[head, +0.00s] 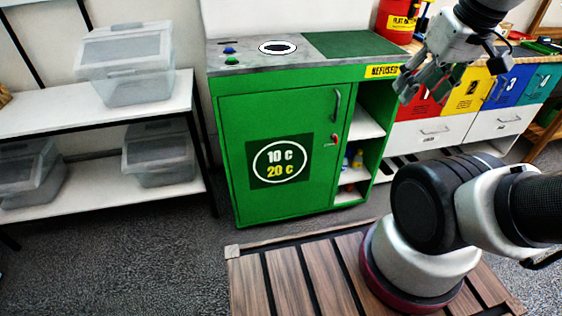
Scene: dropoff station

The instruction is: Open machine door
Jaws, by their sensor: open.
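The machine is a green cabinet with a grey top. Its front is a closed green door (231,125) bearing a "10 C 20 C" sign. A grey vertical handle (337,104) is near the door's upper right edge. A lock with a key and red tag (333,140) sits below the handle. My gripper (405,88) is open and empty at the upper right, in front of the machine's right edge and the coloured bins. It is apart from the handle, to its right.
Open shelves (366,121) with small bottles adjoin the door's right side. Coloured numbered bins (466,92) and white drawers stand at the right. A white rack (95,112) with clear plastic boxes (127,68) stands at the left. Grey floor (130,245) is free before the rack.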

